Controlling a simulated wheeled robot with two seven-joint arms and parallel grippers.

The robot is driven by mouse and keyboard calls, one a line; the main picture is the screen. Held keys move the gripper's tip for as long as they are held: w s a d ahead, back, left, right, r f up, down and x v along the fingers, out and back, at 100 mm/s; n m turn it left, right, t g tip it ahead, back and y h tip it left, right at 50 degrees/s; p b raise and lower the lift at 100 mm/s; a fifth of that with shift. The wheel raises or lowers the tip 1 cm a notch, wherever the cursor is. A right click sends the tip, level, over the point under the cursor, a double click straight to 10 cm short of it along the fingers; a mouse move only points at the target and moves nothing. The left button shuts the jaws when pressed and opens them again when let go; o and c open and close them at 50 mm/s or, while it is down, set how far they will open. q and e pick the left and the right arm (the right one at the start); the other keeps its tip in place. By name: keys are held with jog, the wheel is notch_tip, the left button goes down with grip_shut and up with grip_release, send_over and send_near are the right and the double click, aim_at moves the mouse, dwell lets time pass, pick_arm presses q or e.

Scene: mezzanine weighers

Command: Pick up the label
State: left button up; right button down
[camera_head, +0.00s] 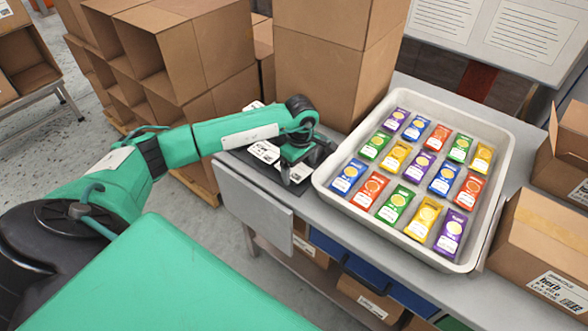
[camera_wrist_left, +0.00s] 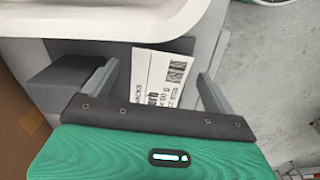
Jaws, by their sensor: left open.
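A white label (camera_wrist_left: 158,75) with black print and a square code lies between the two fingers of my left gripper (camera_wrist_left: 159,72) in the left wrist view. The fingers stand apart on either side of it, and its lower end is hidden by the gripper body. In the head view, my left gripper (camera_head: 297,172) is open and low over the left end of the table. White printed labels (camera_head: 264,152) show on a dark surface beside it, partly hidden by my arm. I cannot tell whether the fingers touch the label. My right gripper is out of view.
A pale tray (camera_head: 330,190) with rows of colourful packets stands just right of the gripper on the grey table (camera_head: 300,205). Tall cardboard boxes (camera_head: 330,60) stand behind it. More boxes (camera_head: 535,245) are at the right.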

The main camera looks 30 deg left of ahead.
pick_arm(q)
jog(key=shift+f, duration=0.1)
jog(key=shift+c, duration=0.2)
jog(key=c, duration=1)
